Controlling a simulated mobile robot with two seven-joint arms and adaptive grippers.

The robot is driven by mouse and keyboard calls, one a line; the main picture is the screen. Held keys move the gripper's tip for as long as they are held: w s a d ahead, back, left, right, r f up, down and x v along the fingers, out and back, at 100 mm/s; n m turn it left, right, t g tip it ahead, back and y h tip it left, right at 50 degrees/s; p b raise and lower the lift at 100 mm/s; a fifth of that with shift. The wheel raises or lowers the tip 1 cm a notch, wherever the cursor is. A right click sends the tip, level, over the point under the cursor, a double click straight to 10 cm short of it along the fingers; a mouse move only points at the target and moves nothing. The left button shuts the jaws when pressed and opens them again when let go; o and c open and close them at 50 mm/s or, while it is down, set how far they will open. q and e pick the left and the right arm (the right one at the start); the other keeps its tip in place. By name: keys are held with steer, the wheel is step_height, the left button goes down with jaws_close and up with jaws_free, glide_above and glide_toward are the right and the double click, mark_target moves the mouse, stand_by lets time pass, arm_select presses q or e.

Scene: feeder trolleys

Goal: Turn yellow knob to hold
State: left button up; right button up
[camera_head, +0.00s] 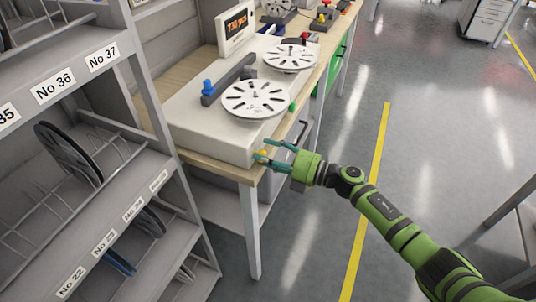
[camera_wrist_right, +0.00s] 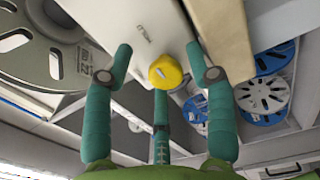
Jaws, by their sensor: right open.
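The yellow knob (camera_wrist_right: 165,71) sits on the front face of the white machine (camera_wrist_right: 140,25), with faint lettering beside it. In the head view the knob (camera_head: 264,154) shows as a small yellow spot, partly hidden by the fingers. My right gripper (camera_wrist_right: 163,75) is open, with its teal fingers on both sides of the knob and a third below it. The knob lies between the fingertips, and I cannot tell whether any finger touches it. In the head view my right gripper (camera_head: 267,152) is at the machine's near front corner. My left gripper is not in view.
White slotted reels (camera_head: 254,99) sit on top of the machine, near a blue knob (camera_head: 207,86) and a small screen (camera_head: 237,27). A grey shelf rack (camera_head: 150,85) with numbered labels stands close on the left. The floor (camera_head: 330,190) to the right is clear.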

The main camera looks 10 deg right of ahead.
steer(key=v, duration=1.2)
steer(key=d+f+m+t+h, duration=0.2)
steer(key=d+f+m+h, duration=0.15)
steer(key=f+m, duration=0.4)
steer(key=d+f+m+t+h, duration=0.25)
steer(key=f+m+h, duration=0.25)
steer(key=f, duration=0.5)
steer(key=s+d+f+m+g+h, duration=0.1)
steer(key=s+f+m+g+h, duration=0.15)
steer(key=s+f, duration=0.4)
steer(key=s+d+f+m+g+h, duration=0.15)
steer(key=s+f+m, duration=0.25)
steer(key=f, duration=0.5)
steer(key=s+a+f+m+g, duration=0.2)
steer(key=s+f, duration=0.3)
steer(key=s, duration=0.6)
steer(key=s+a+f+m+g+h, duration=0.1)
steer(key=s+a+f+m+g, duration=0.1)
steer(key=s+f, duration=0.4)
steer(key=s+a+f+m+g+h, duration=0.1)
steer(key=s+f+g, duration=0.4)
steer(key=s, duration=1.1)
steer(key=a+m, duration=0.1)
steer(key=m, duration=0.1)
steer(key=shift+s+f+m, duration=0.3)
steer(key=shift+s+f, duration=0.05)
